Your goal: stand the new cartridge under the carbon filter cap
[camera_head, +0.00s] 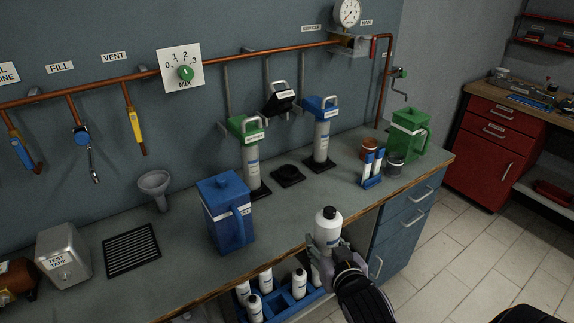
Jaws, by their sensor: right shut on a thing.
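My right gripper (328,247) is shut on a white cartridge (328,226) with a dark top. It holds the cartridge upright at the front edge of the counter. The black filter cap (282,101) is raised and tilted on its bracket, between a green cap (248,129) and a blue cap (320,107). Its label is too small to read surely. Pale cartridges stand under the green and blue caps. My left gripper is not in view.
A blue pitcher (228,222) stands left of the held cartridge. A blue crate (281,309) with several white cartridges is below the counter edge. A green pitcher (408,133), small cups and a blue rack (372,182) stand at right. Counter before the empty base is clear.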

